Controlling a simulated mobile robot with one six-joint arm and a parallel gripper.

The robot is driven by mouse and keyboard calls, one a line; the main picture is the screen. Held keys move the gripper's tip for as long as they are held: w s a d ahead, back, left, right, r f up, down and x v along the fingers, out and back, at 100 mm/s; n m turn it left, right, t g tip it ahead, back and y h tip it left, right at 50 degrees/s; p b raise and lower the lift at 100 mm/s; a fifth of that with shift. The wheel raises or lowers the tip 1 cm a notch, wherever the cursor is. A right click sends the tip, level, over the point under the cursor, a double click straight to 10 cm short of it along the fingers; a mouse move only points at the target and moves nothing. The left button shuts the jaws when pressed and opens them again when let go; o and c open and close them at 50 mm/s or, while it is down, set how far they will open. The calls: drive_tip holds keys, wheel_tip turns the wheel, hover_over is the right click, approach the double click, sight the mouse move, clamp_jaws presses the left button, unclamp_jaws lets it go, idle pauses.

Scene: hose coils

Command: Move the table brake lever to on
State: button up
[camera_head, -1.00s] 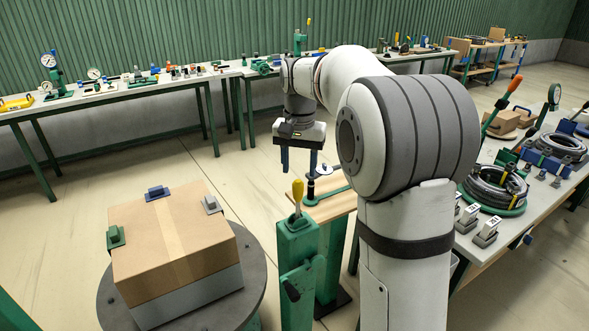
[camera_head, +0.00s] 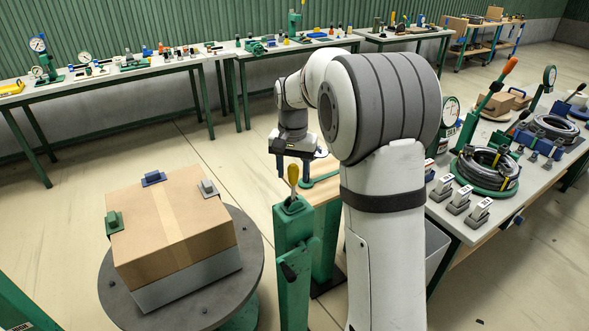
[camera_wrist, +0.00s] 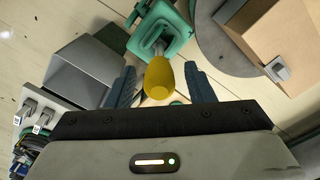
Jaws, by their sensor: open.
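The brake lever (camera_head: 293,176) has a yellow knob on a metal stem and stands on top of a green post (camera_head: 294,240). In the head view it points up, tilted only slightly. My gripper (camera_head: 293,167) is open and close to the knob. In the wrist view the yellow knob (camera_wrist: 160,78) shows between the two blue fingers of my gripper (camera_wrist: 161,85), with a gap on both sides. I cannot tell how far the knob is from the fingertips in depth. The on and off marks cannot be read.
A cardboard box (camera_head: 170,230) with clamps sits on a round grey turntable (camera_head: 250,265) left of the post. A bench with hose coils (camera_head: 488,167) stands at right. A grey bin (camera_wrist: 85,72) is beside the post. Long benches line the back wall.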

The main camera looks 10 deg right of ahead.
clamp_jaws()
idle(0.3)
drive_tip(key=shift+d, duration=0.1)
drive_tip(key=shift+a, duration=0.2)
drive_tip(key=s+a+f+t+h+b, duration=0.2)
drive_tip(key=a+f+h+b, duration=0.2)
drive_tip(key=a+h+b, duration=0.4)
drive_tip(key=shift+s+t+b, duration=0.3)
drive_tip(key=shift+s+b, duration=0.1)
drive_tip(key=shift+b, duration=2.6)
drive_tip(key=shift+f, duration=0.2)
